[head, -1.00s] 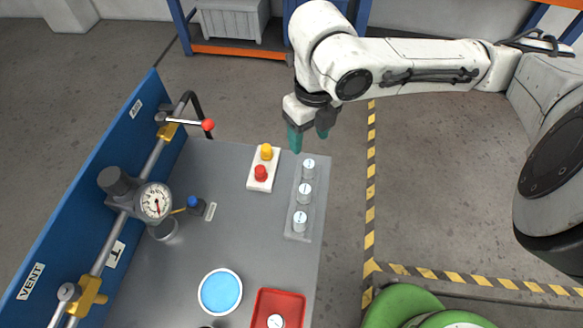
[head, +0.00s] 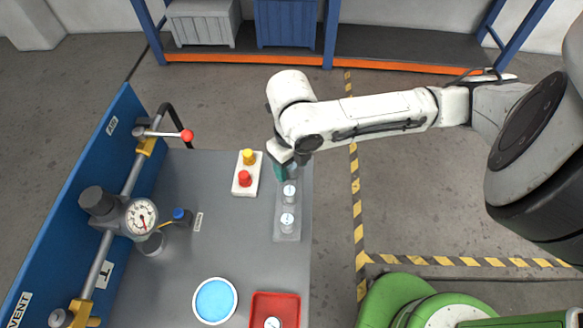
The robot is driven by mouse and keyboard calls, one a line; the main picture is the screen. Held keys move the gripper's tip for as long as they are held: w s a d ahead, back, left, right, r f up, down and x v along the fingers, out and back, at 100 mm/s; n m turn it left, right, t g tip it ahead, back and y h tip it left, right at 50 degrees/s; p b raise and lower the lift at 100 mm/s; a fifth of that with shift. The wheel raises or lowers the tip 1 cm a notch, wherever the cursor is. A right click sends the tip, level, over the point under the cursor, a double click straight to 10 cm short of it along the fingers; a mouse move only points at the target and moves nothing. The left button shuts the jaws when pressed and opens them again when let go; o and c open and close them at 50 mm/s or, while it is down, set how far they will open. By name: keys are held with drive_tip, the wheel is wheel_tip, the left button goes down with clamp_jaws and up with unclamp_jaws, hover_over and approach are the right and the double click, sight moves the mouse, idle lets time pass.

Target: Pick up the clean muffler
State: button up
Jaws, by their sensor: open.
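A grey tray (head: 279,236) on the bench's right side holds a row of three small silver cylinders with pale tops, likely the clean mufflers. The near one (head: 287,222) and the middle one (head: 290,194) stand upright and apart. The far one (head: 293,171) is partly hidden by my gripper (head: 289,168). My gripper is open, with its teal fingers pointing down at the far end of the tray. One finger is left of the far cylinder; the other is mostly hidden, so I cannot tell if they touch it. Another cylinder (head: 272,323) sits in a red tray (head: 287,300).
A white box with a yellow and a red button (head: 246,174) stands just left of the grey tray. A blue-filled round dish (head: 215,301), a gauge (head: 140,217) and a pipe with a red-knobbed lever (head: 187,135) are farther left. The bench middle is clear.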

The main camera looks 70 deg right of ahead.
drive_tip(key=shift+f, duration=0.1)
drive_tip(key=c, duration=1.1)
drive_tip(key=shift+o, duration=0.2)
